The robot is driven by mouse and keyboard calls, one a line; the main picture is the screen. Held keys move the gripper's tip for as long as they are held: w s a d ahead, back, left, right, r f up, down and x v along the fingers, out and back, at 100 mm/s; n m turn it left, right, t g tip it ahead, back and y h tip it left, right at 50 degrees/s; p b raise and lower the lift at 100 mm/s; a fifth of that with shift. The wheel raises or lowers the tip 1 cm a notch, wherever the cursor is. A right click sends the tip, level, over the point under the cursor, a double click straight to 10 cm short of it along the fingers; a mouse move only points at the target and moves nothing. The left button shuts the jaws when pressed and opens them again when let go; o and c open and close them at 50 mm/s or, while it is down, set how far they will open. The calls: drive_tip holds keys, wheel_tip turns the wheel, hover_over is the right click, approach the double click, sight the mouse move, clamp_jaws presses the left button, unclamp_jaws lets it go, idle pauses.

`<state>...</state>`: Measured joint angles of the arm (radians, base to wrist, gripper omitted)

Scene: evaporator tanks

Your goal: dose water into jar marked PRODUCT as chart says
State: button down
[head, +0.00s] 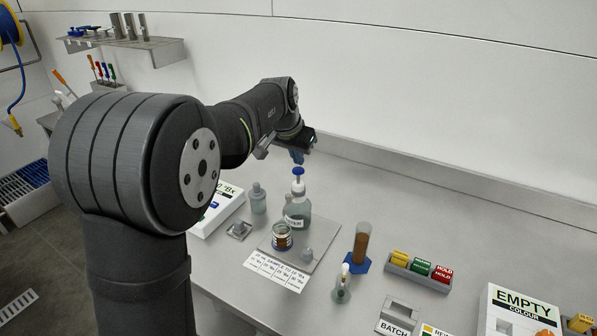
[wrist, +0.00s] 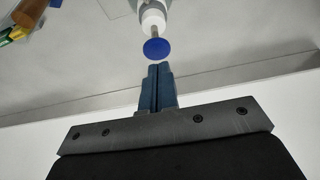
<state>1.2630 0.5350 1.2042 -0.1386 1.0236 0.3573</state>
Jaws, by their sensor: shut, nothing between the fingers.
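A clear dispenser bottle (head: 297,208) with a white neck and a round blue pump top (head: 298,171) stands upright on the bench; its label is only partly readable. The blue top also shows in the wrist view (wrist: 157,48). My gripper (head: 297,157) is shut and empty, its blue fingers just above the pump top. In the wrist view the fingertips (wrist: 157,66) are close to the top, and I cannot tell whether they touch. A small glass jar (head: 282,240) with brown contents stands on a grey plate; no PRODUCT mark is readable. A printed chart card (head: 275,272) lies in front.
A grey stopper-like piece (head: 307,254) sits on the plate. A brown-filled cylinder (head: 361,243) on a blue base and a small dropper bottle (head: 342,285) stand to the right. Beyond are a block rack (head: 418,272) and the EMPTY COLOUR box (head: 518,312). The back right bench is clear.

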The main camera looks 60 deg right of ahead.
sight(298, 170)
idle(0.3)
drive_tip(key=shift+f, duration=2.2)
drive_tip(key=shift+r, duration=2.25)
drive_tip(key=shift+f, duration=0.15)
drive_tip(key=shift+f, duration=2.05)
drive_tip(key=shift+r, duration=2.2)
